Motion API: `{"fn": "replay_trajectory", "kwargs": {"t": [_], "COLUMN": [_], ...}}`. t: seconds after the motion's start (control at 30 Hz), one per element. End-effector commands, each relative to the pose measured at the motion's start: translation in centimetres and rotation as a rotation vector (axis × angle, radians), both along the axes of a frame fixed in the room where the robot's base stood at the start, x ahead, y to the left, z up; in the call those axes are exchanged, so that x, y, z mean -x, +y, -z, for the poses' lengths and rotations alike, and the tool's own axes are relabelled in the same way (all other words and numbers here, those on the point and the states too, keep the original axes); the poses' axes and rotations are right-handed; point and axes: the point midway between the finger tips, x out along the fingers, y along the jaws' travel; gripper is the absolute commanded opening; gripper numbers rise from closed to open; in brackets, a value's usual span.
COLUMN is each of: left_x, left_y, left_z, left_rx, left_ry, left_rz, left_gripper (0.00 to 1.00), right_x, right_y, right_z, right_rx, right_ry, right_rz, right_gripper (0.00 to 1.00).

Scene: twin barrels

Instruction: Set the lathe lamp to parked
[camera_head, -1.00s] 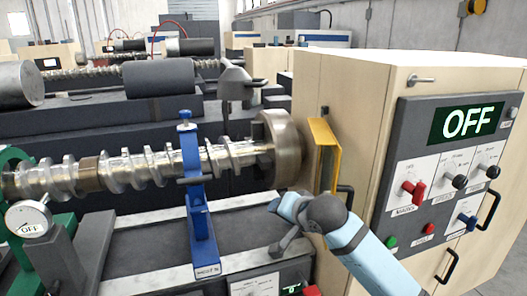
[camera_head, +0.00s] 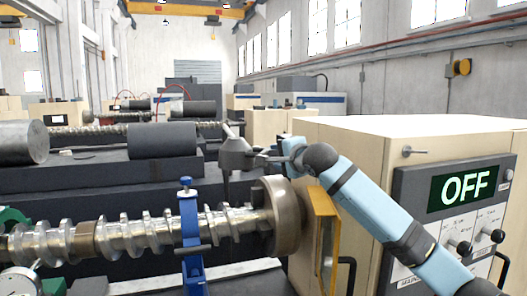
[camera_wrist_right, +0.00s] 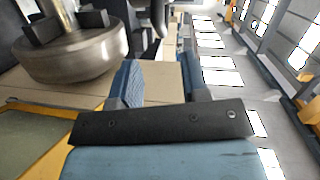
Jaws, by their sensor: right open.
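The lathe lamp (camera_head: 236,158) appears to be the grey cone-shaped head above the chuck, hanging from a thin arm. A dark grey part at the top edge of the right wrist view (camera_wrist_right: 156,12) may be the same lamp. My right gripper (camera_head: 274,158) is just right of the lamp head, above the chuck. Its two blue-padded fingers stand apart in the right wrist view (camera_wrist_right: 160,72), with nothing held between them. Whether it touches the lamp's handle cannot be told. My left gripper is not in view.
The metal chuck (camera_head: 281,213) and long screw (camera_head: 150,232) lie below, with a blue steady rest (camera_head: 190,225). A yellow-framed guard (camera_head: 322,232) stands beside the chuck. The cream cabinet (camera_head: 365,145) at right carries a panel reading OFF (camera_head: 465,187).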

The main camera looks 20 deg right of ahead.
Motion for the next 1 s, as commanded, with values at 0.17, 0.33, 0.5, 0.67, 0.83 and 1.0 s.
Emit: {"fn": "replay_trajectory", "kwargs": {"t": [0.17,0.33,0.5,0.67,0.83,1.0], "left_x": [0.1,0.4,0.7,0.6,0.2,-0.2], "left_y": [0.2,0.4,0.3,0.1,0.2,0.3], "left_z": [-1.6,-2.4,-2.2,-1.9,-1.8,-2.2], "left_rx": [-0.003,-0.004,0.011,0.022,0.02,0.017], "left_ry": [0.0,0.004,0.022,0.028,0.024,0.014], "left_rz": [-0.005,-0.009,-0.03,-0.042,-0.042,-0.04], "left_gripper": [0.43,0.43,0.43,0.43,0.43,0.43], "right_x": [-3.9,-6.8,-8.4,-8.9,-8.9,-8.9], "right_y": [0.7,1.3,1.6,1.7,1.7,1.7], "right_z": [0.1,0.6,1.0,1.3,1.3,1.3], "right_rx": [0.0,0.001,0.0,0.001,0.001,0.001], "right_ry": [0.002,0.002,0.0,0.0,0.0,0.0], "right_rz": [0.001,0.001,0.0,-0.001,-0.001,-0.001], "right_gripper": [0.42,0.42,0.42,0.42,0.42,0.12]}}
